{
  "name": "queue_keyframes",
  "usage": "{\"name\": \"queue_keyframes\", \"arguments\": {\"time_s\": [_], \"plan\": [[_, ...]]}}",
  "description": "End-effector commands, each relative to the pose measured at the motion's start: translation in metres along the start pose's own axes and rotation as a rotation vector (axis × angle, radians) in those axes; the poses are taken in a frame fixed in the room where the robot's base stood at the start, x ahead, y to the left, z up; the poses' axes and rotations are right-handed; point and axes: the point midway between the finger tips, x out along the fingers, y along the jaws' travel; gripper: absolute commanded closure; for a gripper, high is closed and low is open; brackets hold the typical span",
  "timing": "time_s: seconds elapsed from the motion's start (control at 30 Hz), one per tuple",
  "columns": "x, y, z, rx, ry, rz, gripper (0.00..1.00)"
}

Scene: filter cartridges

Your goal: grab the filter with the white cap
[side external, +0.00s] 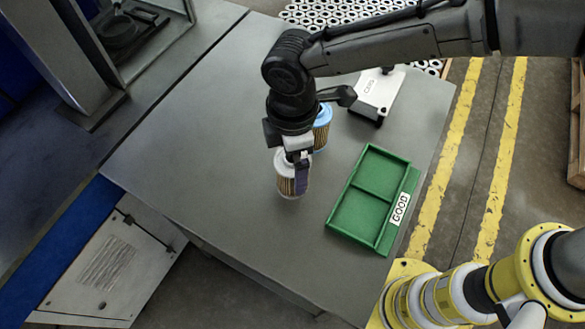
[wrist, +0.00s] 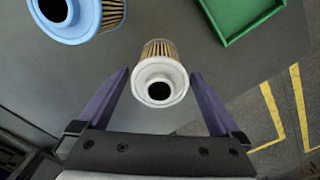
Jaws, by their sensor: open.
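The filter with the white cap (side external: 288,180) stands upright on the grey table, directly below my gripper (side external: 297,170) in the side external view. In the wrist view the white-capped filter (wrist: 160,80) shows its round cap with a dark hole and its pleated tan side. My gripper (wrist: 160,88) is open there, with one purple finger to the left of the filter and one to the right. Gaps show between the cap and both fingers. In the side external view the gripper hides part of the filter's top.
A blue-capped filter (side external: 322,124) stands just behind the white-capped one; it also shows at top left in the wrist view (wrist: 90,14). A green two-compartment tray (side external: 341,228) labelled GOOD lies empty to the right. The table (side external: 205,130) is clear on the left.

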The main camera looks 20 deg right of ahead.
Motion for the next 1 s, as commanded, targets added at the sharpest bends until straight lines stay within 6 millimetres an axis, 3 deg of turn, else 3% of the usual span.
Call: {"name": "queue_keyframes", "arguments": {"time_s": [0.13,0.37,0.8,1.0], "plan": [[0.0120,0.0004,0.0001,0.000,0.001,0.001,0.00],[0.0133,0.0005,0.0001,0.000,0.001,0.001,0.00],[0.0127,0.0005,0.0001,0.000,0.001,0.001,0.77],[0.0123,0.0007,-0.0001,0.000,0.002,0.002,0.80]]}}
